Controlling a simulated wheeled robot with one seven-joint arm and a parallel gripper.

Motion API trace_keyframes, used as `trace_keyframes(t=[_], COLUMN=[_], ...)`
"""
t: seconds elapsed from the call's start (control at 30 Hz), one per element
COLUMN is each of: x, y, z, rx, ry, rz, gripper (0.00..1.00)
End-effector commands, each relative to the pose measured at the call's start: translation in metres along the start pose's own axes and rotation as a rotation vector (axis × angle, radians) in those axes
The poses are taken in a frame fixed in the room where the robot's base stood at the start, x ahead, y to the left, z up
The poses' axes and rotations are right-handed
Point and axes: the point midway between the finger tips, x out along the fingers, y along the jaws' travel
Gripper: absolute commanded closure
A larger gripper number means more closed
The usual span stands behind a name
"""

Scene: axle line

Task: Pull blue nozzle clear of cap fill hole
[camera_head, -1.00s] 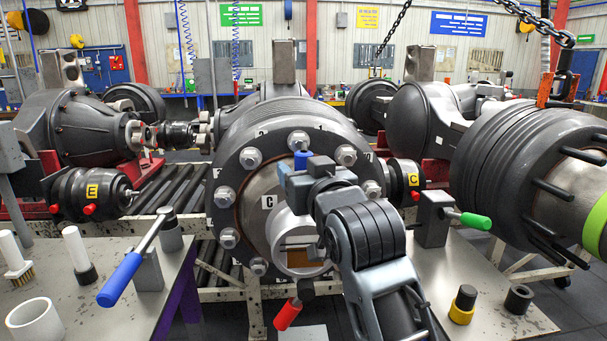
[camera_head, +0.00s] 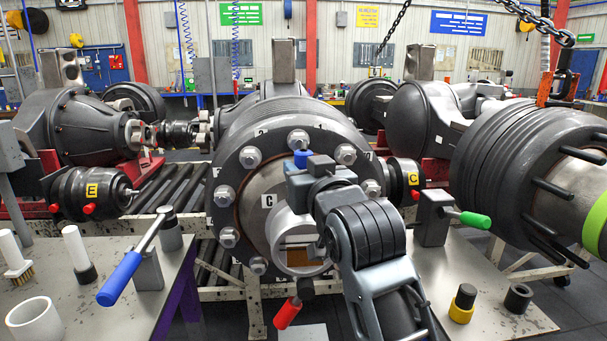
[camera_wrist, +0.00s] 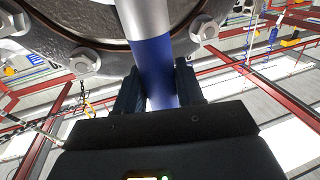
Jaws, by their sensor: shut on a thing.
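The blue nozzle shows in the wrist view as a blue grip (camera_wrist: 155,72) with a silver tube (camera_wrist: 145,18) running up out of the frame. In the head view only a short blue piece (camera_head: 302,158) shows above the jaws. My gripper (camera_wrist: 158,92) is shut on the blue grip, one finger on each side. The white round cap (camera_head: 283,229), with a window in its front, sits at the middle of the wheel hub (camera_head: 224,190), partly behind my gripper and arm. The fill hole and nozzle tip are hidden, so I cannot tell whether the tip is inside.
Bolts ring the hub around the cap. Blue-handled (camera_head: 120,279) and green-handled (camera_head: 468,219) levers stand on the side tables. Another hub (camera_head: 510,165) with long studs is at right. A chain (camera_head: 395,32) hangs behind.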

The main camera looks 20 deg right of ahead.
Motion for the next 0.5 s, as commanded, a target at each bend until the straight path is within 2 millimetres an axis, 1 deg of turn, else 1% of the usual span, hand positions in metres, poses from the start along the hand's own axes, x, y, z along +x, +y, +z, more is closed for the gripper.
trace_keyframes(t=[0.13, 0.23, 0.37, 0.43, 0.5], x=[0.0, 0.0, 0.0, 0.0, -0.007], y=[0.0, 0.0, 0.0, 0.0, 0.018], z=[-0.005, -0.013, -0.032, -0.045, -0.051], rx=[0.0, 0.0, 0.001, 0.002, 0.002], ry=[0.002, 0.004, 0.007, 0.007, 0.005], rz=[0.0, 0.0, 0.0, -0.001, 0.005], gripper=[1.0, 1.0, 1.0, 1.0, 1.0])
